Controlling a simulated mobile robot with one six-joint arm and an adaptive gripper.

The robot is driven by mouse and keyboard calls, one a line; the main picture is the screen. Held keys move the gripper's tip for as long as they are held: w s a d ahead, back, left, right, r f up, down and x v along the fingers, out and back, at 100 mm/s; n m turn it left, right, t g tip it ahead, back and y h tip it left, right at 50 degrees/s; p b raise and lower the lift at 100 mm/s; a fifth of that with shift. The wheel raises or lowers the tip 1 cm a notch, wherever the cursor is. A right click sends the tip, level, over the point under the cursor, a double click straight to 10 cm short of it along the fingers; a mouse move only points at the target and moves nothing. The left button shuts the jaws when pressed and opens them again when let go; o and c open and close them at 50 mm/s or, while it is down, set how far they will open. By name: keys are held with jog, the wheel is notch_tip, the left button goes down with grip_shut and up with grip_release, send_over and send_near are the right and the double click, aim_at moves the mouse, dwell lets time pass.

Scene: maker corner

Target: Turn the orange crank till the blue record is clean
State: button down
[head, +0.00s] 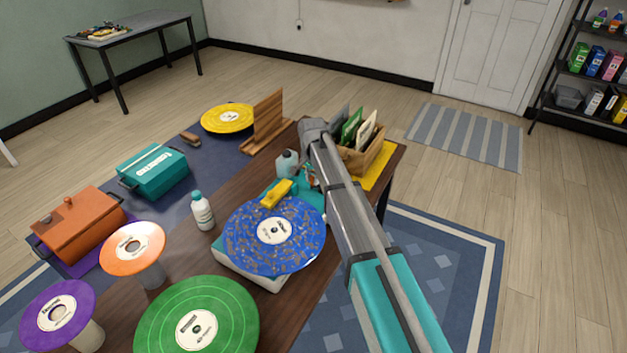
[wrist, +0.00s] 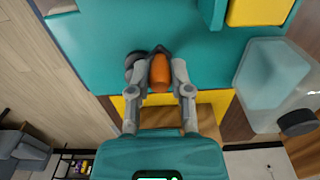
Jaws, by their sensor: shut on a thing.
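The blue record (head: 243,240) lies flat on a white and teal machine (head: 240,267) on the wooden table. Grey-brown specks of dirt are spread over much of its blue surface. A yellow block (head: 277,194) sits at the record's far edge. In the wrist view my gripper (wrist: 159,76) is shut on the orange crank (wrist: 160,72), with one finger on each side of its rounded handle. The teal machine body (wrist: 115,45) lies just beyond it. In the head view my arm hides most of the gripper and the crank.
A clear bottle (wrist: 270,85) stands close to the right of my gripper; it shows in the head view (head: 287,163). A crate of sleeves (head: 370,160) stands behind my arm. A white bottle (head: 202,211), a green record (head: 235,310) and orange and purple discs on stands occupy the table's left and front.

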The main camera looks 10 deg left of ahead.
jog(key=shift+w+a+m, duration=0.1)
jog(key=shift+w+m, duration=0.05)
jog(key=shift+m, duration=0.35)
jog(key=c, duration=0.5)
grip_release()
jog(key=shift+c, duration=0.2)
